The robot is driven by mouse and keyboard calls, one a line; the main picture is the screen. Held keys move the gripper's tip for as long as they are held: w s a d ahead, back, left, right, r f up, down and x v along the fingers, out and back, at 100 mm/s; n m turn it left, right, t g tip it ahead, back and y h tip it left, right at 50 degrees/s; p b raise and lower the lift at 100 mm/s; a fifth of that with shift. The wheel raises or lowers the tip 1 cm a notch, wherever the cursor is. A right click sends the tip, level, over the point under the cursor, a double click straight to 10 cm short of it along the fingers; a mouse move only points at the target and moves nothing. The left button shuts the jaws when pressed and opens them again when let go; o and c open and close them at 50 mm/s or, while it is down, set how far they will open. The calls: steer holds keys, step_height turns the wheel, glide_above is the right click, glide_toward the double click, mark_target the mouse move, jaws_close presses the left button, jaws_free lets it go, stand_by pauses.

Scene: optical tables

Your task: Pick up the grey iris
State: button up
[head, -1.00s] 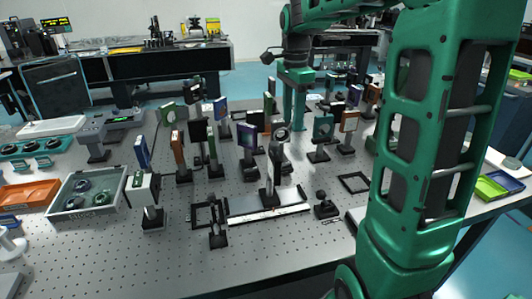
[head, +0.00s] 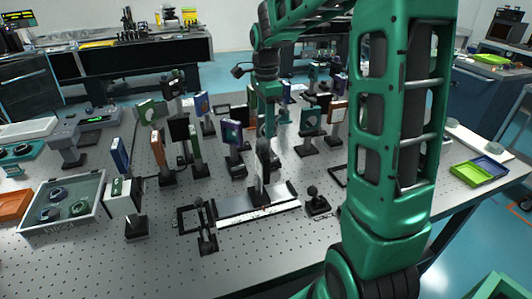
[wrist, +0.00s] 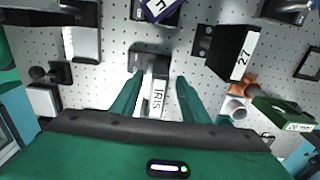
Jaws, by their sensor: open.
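The grey iris (wrist: 157,98) stands on a post and bears a white label reading IRIS in the wrist view. In the head view the iris (head: 263,158) is upright on a dark base behind a pale rail, near the table's middle. My gripper (wrist: 159,80) is open, with one green finger on each side of the iris in the wrist view. In the head view my gripper (head: 268,128) points down just behind and above the iris. No contact can be made out. The iris's lower post is partly hidden in the wrist view.
Several upright mounted optics crowd the table behind and left, including a purple-framed one (head: 232,133). A black block labelled 27 (wrist: 232,52) stands right of my gripper. A small post (head: 317,200) stands right of the rail.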

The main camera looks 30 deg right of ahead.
mark_target(269, 142)
steer(key=shift+s+d+f, duration=0.1)
steer(key=shift+f, duration=1.65)
jaws_close()
steer(key=shift+r, duration=0.1)
